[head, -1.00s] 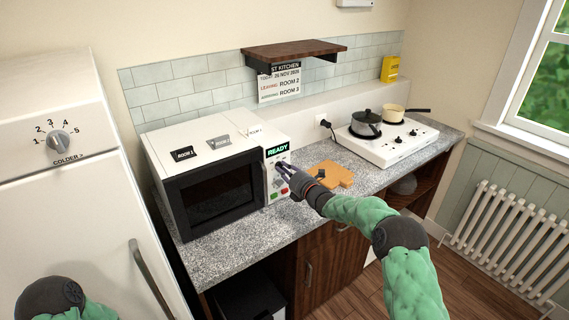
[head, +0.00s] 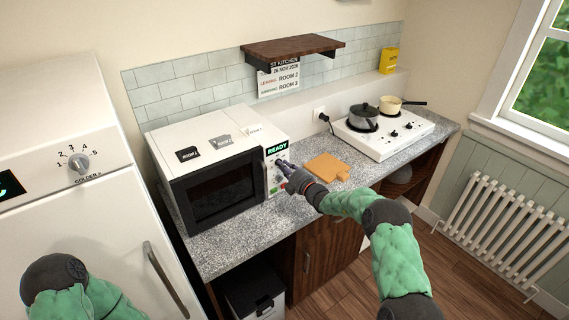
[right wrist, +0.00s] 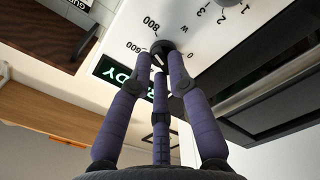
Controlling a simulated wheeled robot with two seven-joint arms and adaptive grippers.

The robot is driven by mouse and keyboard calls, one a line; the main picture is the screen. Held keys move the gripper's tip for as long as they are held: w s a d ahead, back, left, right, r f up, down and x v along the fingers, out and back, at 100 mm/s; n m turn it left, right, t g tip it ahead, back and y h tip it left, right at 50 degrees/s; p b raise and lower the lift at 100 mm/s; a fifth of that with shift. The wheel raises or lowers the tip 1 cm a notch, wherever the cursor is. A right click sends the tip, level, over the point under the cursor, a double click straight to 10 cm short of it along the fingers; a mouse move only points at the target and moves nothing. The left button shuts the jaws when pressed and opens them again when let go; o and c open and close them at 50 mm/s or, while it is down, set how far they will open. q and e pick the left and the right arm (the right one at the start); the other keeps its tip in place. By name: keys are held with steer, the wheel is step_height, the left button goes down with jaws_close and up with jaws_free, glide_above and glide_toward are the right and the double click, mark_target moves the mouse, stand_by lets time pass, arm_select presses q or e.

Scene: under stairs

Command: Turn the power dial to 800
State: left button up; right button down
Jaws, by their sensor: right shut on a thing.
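The microwave (head: 213,190) stands on the counter, its control panel on the right under a green READY display (head: 277,148). My right gripper (head: 282,166) is at this panel. In the right wrist view, its purple fingers are shut around the dark power dial (right wrist: 163,46), on a white face marked 0, 600, 800 and W. A pale mark shows on the dial between the fingers; which number it points at is unclear. In the head view the hand hides most of the dial. Of my left arm only a dark joint and green sleeve show; its gripper is out of view.
A white fridge (head: 100,220) with its own numbered dial (head: 78,162) stands at the left. An orange board (head: 327,168) lies right of the microwave. A white hob (head: 385,137) with two pans is farther right. Cards lie on the microwave top.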

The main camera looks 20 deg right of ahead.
steer(key=shift+f+m+p, duration=0.15)
steer(key=shift+m+p, duration=0.35)
steer(key=shift+m, duration=0.6)
steer(key=c, duration=1.2)
jaws_free()
steer(key=shift+s, duration=0.1)
steer(key=v, duration=1.1)
steer(key=shift+s+d, duration=0.15)
steer(key=shift+s, duration=0.25)
